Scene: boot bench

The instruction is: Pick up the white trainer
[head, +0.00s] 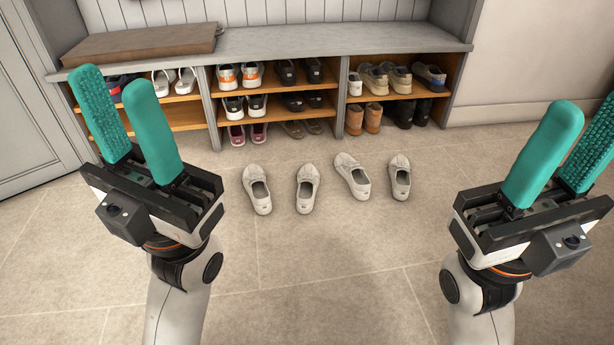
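Several off-white low shoes lie on the tiled floor in front of the bench: a far-left one (257,189), a second (307,188), a third (352,176) and a far-right one (400,177). A single white shoe (355,84) stands in the right section of the bench, and a white pair (174,81) is in the left section. I cannot tell which is the white trainer. My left gripper (114,84) is open and empty, left of the floor shoes. My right gripper (586,108) is open and empty, right of them. Neither touches a shoe.
The grey bench (300,38) has wooden shelves with several pairs of shoes and boots. A brown cushion (140,44) lies on its left end. Brown boots (363,119) stand at the bottom right. The floor (330,270) between my arms is clear.

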